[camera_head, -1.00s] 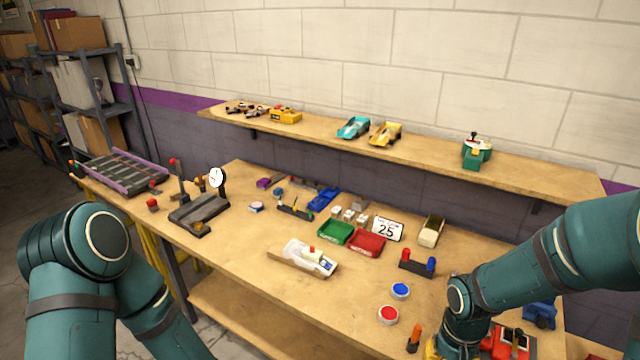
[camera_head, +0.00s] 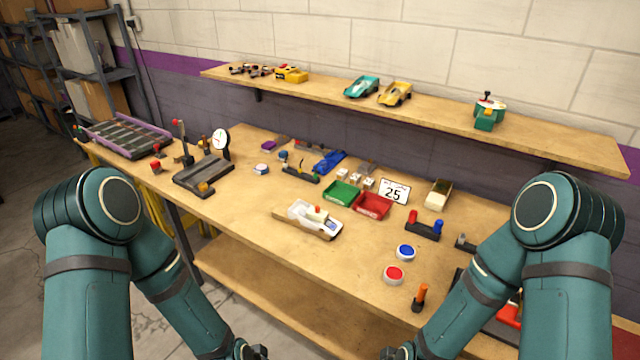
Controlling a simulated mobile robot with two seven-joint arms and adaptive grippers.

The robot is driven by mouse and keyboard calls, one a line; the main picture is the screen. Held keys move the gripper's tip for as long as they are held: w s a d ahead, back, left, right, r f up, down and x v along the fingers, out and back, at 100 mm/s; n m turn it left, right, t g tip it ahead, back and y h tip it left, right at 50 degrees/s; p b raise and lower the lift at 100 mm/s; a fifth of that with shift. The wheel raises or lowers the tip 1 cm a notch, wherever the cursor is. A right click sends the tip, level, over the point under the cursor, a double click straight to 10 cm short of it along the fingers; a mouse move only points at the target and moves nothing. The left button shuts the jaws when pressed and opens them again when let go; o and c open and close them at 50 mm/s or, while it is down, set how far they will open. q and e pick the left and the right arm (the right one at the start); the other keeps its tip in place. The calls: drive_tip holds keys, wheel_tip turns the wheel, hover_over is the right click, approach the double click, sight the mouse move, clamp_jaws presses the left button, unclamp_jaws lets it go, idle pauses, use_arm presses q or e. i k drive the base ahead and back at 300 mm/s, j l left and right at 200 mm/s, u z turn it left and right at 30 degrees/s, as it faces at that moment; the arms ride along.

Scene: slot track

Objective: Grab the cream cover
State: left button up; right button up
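A cream-coloured box-like piece (camera_head: 438,193) with a dark upper part stands at the back right of the bench, right of the "25" plate (camera_head: 395,191). A white shell-like piece (camera_head: 300,212) lies on a wooden block near the bench's middle, with small parts in or beside it. I cannot tell for certain which is the cream cover. My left gripper (camera_head: 252,350) is at the bottom edge, low in front of the bench, far from both. My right gripper (camera_head: 392,353) is also at the bottom edge, partly cut off. Neither shows its finger opening clearly.
Green (camera_head: 343,195) and red (camera_head: 373,206) trays stand behind the white piece. Blue (camera_head: 405,252) and red (camera_head: 393,274) round pots and an orange-handled tool (camera_head: 420,297) lie at the front right. A shelf (camera_head: 430,110) with model cars overhangs the back.

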sight(315, 214)
drive_tip(key=z, duration=0.4)
drive_tip(key=j+z, duration=0.15)
drive_tip(key=z, duration=0.2)
drive_tip(key=i+j+z, duration=0.1)
drive_tip(key=z, duration=0.3)
drive_tip(key=j+z, duration=0.7)
drive_tip(key=j, duration=0.2)
drive_tip(key=j+z, duration=0.1)
drive_tip(key=j, duration=0.2)
drive_tip(key=k+j, duration=0.15)
drive_tip(key=j, duration=0.15)
drive_tip(key=k+j+z, duration=0.15)
drive_tip(key=j, duration=0.2)
drive_tip(key=i, duration=0.05)
